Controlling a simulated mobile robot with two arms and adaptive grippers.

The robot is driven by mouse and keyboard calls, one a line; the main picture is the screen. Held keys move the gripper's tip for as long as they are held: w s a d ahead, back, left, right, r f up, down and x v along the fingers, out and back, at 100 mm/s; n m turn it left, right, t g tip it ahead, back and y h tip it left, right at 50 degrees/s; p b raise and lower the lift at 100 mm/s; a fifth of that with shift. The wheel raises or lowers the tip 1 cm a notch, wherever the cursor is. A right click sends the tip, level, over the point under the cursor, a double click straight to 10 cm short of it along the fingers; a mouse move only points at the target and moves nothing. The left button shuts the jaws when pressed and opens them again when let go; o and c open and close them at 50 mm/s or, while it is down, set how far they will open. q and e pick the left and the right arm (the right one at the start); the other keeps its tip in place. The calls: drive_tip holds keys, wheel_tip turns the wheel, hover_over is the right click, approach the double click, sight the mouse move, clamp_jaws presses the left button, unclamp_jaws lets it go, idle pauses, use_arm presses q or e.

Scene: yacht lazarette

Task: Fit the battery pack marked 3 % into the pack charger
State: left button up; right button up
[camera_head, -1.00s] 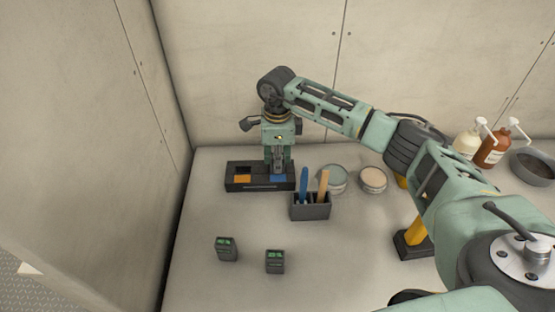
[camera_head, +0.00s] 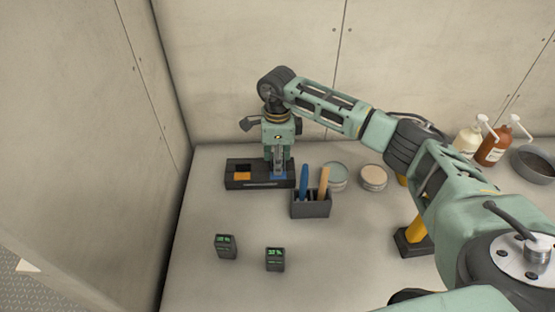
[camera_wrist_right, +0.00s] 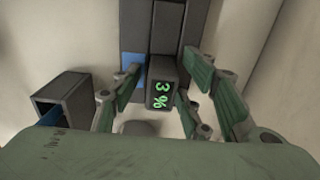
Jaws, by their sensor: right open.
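The pack charger (camera_head: 233,185) is a low black tray at the back left of the worktop, with an orange patch on its left side and a blue one on its right. My right gripper (camera_head: 279,168) is pointed down over the blue side, its fingers apart. In the right wrist view the battery pack marked 3 % (camera_wrist_right: 161,92) stands between the open fingers, its green display facing the camera, with blue of the charger (camera_wrist_right: 132,66) beside it. How deeply the pack sits is hidden. My left gripper is not in view.
Two other dark packs with green displays, one at left (camera_head: 226,248) and one at right (camera_head: 274,261), stand in front. A grey holder (camera_head: 311,208) with blue and orange-handled tools is close to the charger's right. Two round tins (camera_head: 373,178) stand behind it.

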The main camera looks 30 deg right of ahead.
wheel_tip(320, 180, up, 12)
idle(0.5)
drive_tip(key=shift+f, duration=0.1)
idle(0.4)
